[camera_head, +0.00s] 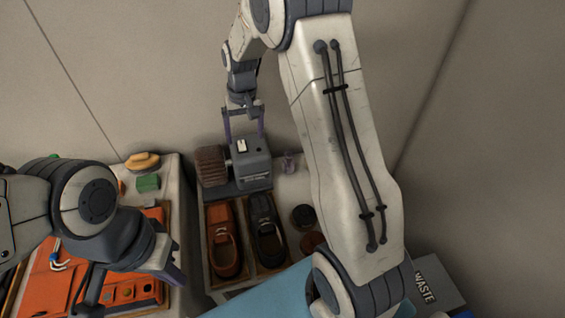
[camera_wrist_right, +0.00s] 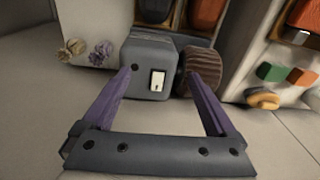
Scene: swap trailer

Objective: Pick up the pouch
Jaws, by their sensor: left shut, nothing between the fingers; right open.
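I cannot pick out a pouch for certain in either view. My right gripper (camera_head: 244,135) is open and empty, pointing down at the grey machine (camera_head: 250,165) with a ribbed brown roller. In the right wrist view its fingertips (camera_wrist_right: 158,76) lie on either side of the machine (camera_wrist_right: 150,55) and its white switch; I cannot tell if they touch it. Small crumpled purplish and tan items (camera_wrist_right: 88,50) lie left of the machine there. My left gripper (camera_head: 172,268) is shut and empty, over the orange panel (camera_head: 60,285) at the left.
An orange shoe (camera_head: 224,245) and a black shoe (camera_head: 267,235) lie in trays before the machine, with round tins (camera_head: 303,217) to their right. A green block (camera_head: 148,183) and a yellow-topped brush (camera_head: 142,161) sit at the left. A WASTE bin (camera_head: 440,285) stands lower right. A wall is behind.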

